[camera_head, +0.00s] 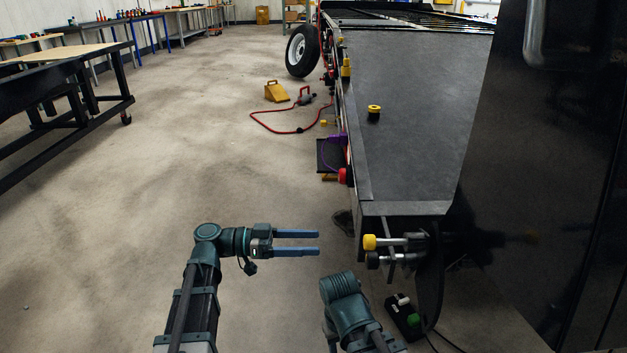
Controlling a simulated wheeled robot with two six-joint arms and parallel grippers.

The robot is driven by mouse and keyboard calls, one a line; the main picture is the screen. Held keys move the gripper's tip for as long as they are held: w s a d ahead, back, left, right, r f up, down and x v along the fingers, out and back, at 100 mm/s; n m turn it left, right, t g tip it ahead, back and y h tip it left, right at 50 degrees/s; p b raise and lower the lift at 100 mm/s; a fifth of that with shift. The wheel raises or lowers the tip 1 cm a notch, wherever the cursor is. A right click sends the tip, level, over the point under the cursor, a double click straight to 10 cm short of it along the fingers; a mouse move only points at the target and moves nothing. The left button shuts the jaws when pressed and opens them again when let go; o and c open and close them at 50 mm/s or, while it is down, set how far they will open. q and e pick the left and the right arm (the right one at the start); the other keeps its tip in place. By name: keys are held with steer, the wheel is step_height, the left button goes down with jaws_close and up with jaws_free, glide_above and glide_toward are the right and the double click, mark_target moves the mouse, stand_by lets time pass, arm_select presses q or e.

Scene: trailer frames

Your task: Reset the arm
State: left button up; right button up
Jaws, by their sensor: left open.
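My left arm comes in from the bottom left. My left gripper (297,242) points right, with its two blue-grey fingers parallel and apart, and nothing between them. It is over the concrete floor, left of the front end of the dark trailer frame (408,110). My right arm (347,305) shows at the bottom middle, just below and right of the left gripper. Its gripper cannot be made out.
Yellow and grey knobs (370,242) stick out from the trailer's front end. A black box with a green button (405,317) lies on the floor below. A tall dark cabinet (545,170) stands at right.

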arm_select(q)
steer(key=s+a+f+n+y, duration=0.1)
steer(key=s+f+n+y, duration=0.1)
steer(key=f+n+y, duration=0.35)
steer(key=s+f+n+y, duration=0.2)
steer(key=f+y, duration=0.1)
steer(key=f, duration=0.6)
steer(key=s+a+f+n+y, duration=0.4)
steer(key=a+f+n+y, duration=0.4)
steer(key=a, duration=0.4)
steer(key=s+d+r+m+y+p, duration=0.1)
steer(key=s+d+r+m+p, duration=0.15)
steer(key=d+r+p, duration=0.4)
steer(key=s+d+r+m+y+p, duration=0.2)
steer(key=s+d+r+p, duration=0.15)
steer(key=r+p, duration=0.5)
step_height(320, 180, up, 37)
steer(key=p, duration=3.6)
steer(key=shift+w+d+g, duration=0.15)
steer(key=shift+g, duration=0.25)
steer(key=shift+f, duration=0.15)
